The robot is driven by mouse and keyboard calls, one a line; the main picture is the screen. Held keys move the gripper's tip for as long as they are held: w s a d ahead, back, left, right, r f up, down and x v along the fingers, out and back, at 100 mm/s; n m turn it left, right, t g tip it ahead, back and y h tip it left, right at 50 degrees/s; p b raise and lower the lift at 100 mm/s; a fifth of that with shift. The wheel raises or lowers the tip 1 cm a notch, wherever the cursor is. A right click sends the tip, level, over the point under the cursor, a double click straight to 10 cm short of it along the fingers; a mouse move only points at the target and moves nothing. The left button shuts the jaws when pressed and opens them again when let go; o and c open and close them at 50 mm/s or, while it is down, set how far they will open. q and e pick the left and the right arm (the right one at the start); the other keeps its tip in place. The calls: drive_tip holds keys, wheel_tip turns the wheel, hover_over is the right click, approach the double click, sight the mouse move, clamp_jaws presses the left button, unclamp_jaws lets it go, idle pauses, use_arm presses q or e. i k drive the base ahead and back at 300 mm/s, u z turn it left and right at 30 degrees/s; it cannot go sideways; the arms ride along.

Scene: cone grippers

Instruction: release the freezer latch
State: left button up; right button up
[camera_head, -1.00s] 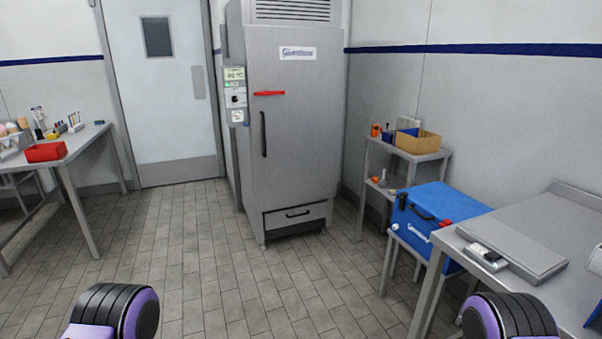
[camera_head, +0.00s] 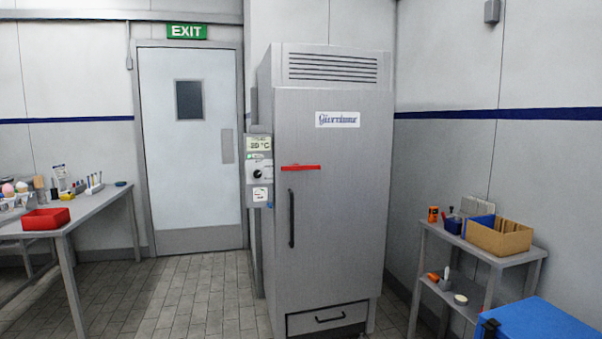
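The tall grey freezer (camera_head: 345,230) stands against the back wall, right of the door. Its door looks shut. A red latch handle (camera_head: 300,168) lies nearly level across the upper left of the freezer door. A black vertical pull handle (camera_head: 291,218) is below it. A control panel (camera_head: 259,170) with a display and a dark knob is on the freezer's left side. Neither of my grippers shows in this view.
A steel table (camera_head: 95,203) with a red bin (camera_head: 46,219) is at left. A shelf stand (camera_head: 480,255) with a cardboard box (camera_head: 499,236) is at right, a blue cooler (camera_head: 535,325) in front of it. The tiled floor (camera_head: 185,300) left of the freezer is clear.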

sight(296, 167)
drive_tip(key=z, duration=0.55)
drive_tip(key=k, duration=0.65)
drive_tip(key=z, duration=0.45)
drive_tip(key=i, duration=0.95)
drive_tip(key=u, duration=0.65)
drive_tip(key=i, duration=1.5)
drive_tip(key=z, duration=0.2)
